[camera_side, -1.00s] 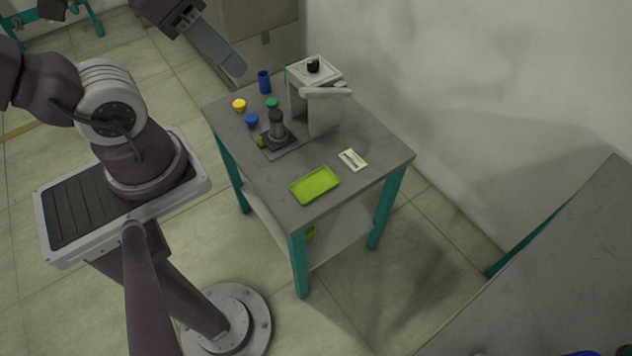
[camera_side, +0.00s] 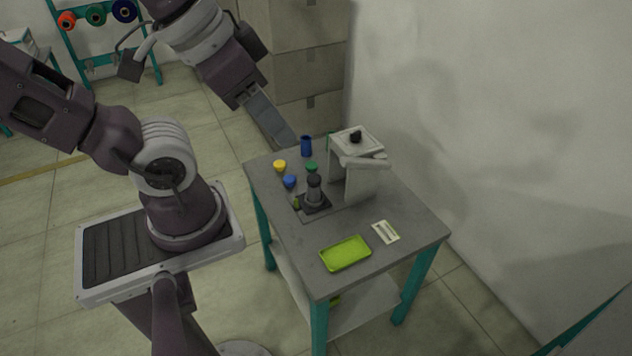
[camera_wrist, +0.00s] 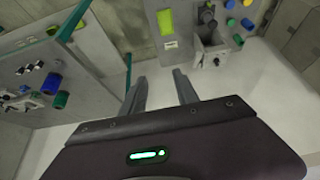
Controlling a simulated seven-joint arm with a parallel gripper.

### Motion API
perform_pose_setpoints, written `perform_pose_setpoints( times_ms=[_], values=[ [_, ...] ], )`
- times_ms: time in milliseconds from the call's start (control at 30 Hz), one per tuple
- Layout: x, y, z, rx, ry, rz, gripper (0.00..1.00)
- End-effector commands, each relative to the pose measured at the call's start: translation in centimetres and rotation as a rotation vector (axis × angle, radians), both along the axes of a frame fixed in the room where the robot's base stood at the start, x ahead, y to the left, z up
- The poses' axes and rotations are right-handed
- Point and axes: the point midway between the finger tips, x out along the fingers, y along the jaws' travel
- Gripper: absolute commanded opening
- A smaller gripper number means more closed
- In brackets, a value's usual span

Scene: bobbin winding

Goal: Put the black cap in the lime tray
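The lime tray (camera_side: 345,254) lies empty near the table's front edge; it also shows in the wrist view (camera_wrist: 165,21). A small black piece (camera_side: 355,136) sits on top of the pale box-like machine (camera_side: 368,184), and shows in the wrist view (camera_wrist: 216,61). A second dark top (camera_side: 314,180) sits on the grey post in front of the machine. I cannot tell for sure which is the black cap. My gripper (camera_wrist: 159,78) has its two fingers apart with nothing between them. In the side view my gripper (camera_side: 284,138) hangs by the table's back left corner.
A tall blue cup (camera_side: 306,146) and yellow (camera_side: 280,166), blue (camera_side: 290,181) and green (camera_side: 312,167) caps stand at the table's back left. A white card (camera_side: 386,231) lies right of the tray. The wall is close on the right.

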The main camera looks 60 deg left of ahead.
Motion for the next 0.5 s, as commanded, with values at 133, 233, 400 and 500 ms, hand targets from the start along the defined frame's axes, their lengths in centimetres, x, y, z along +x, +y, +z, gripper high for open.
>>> perform_pose_setpoints(
  times_ms=[133,233,400,500],
  values=[
    [0.0,0.0,0.0,0.000,0.000,0.000,0.36],
    [0.0,0.0,0.0,0.000,0.000,0.000,0.36],
    [2.3,0.3,0.0,-0.093,0.041,0.167,0.53],
    [7.3,1.8,-1.0,-0.285,0.121,0.561,0.53]
  ],
)
